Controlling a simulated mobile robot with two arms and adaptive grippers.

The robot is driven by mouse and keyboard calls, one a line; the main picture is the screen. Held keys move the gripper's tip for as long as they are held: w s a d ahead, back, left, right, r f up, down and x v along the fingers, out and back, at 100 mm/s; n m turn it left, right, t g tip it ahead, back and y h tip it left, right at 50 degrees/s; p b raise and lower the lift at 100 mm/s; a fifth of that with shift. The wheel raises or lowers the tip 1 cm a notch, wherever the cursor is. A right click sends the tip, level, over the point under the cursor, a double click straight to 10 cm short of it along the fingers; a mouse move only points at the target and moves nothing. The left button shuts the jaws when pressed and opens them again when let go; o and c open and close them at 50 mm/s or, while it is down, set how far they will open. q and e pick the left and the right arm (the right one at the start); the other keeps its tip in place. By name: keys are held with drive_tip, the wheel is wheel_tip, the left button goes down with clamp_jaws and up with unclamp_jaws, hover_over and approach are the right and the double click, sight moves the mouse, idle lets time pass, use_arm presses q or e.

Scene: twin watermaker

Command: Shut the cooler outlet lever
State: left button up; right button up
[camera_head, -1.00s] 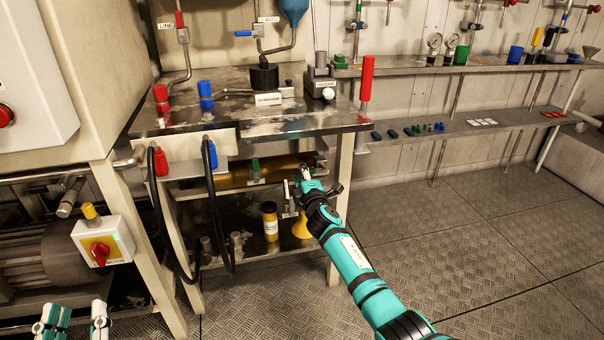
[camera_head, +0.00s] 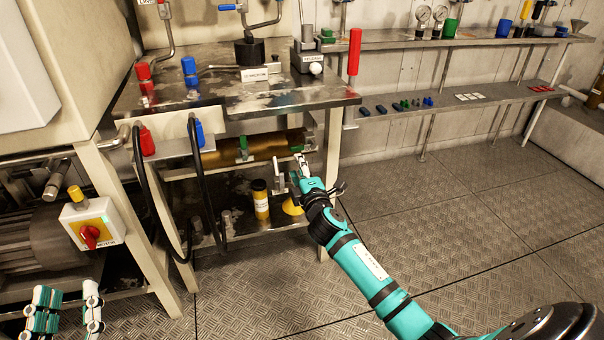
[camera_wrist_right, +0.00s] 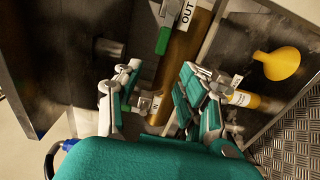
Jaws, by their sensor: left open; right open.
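The brass cooler (camera_head: 275,146) lies across under the bench top, with a green lever (camera_head: 243,145) at its left and another (camera_head: 297,149) at its right. In the right wrist view the brass cooler (camera_wrist_right: 178,62) bears an OUT label (camera_wrist_right: 186,14), with the green outlet lever (camera_wrist_right: 165,36) beside it, roughly along the cylinder. An IN label (camera_wrist_right: 155,104) shows between my fingers. My right gripper (camera_head: 298,168) is open and empty in front of the cooler's right part; its spread fingers also show in the wrist view (camera_wrist_right: 160,85). My left gripper (camera_head: 66,308) is open and empty at lower left.
A yellow bottle (camera_head: 260,199) and a yellow funnel (camera_head: 291,207) are on the lower shelf. Black hoses (camera_head: 196,190) hang left of the cooler. A bench leg (camera_head: 332,165) stands close to my right gripper. The floor at right is clear.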

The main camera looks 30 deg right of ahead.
drive_tip(key=shift+v, duration=1.25)
